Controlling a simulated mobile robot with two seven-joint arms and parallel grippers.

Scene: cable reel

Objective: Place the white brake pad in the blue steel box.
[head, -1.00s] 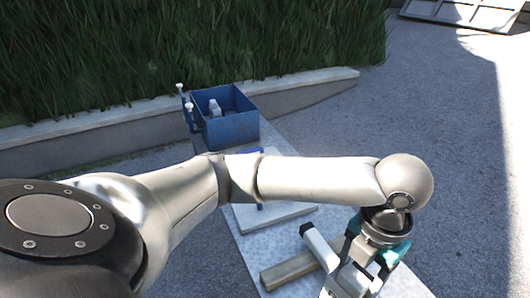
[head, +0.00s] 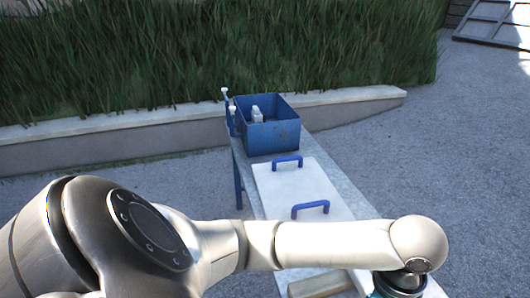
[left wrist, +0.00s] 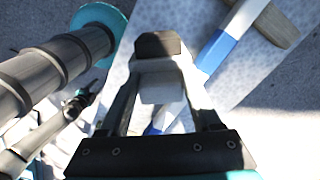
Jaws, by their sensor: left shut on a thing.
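The blue steel box (head: 268,135) stands open at the far end of the table in the head view, with a small white object (head: 256,114) inside it. My left arm reaches across the head view, and its gripper is below the bottom edge there. In the left wrist view my left gripper (left wrist: 158,48) is shut on a small white block (left wrist: 161,88), which looks like the white brake pad and is partly hidden by the fingers. It is held above the table. My right gripper cannot be made out in either view.
A white board (head: 290,188) with two blue handles lies on the table (head: 323,150) before the box. A wooden bar (head: 320,284) lies nearer. A blue-and-white bar (left wrist: 217,51) lies under my left gripper. Grass and a low wall (head: 360,108) are behind.

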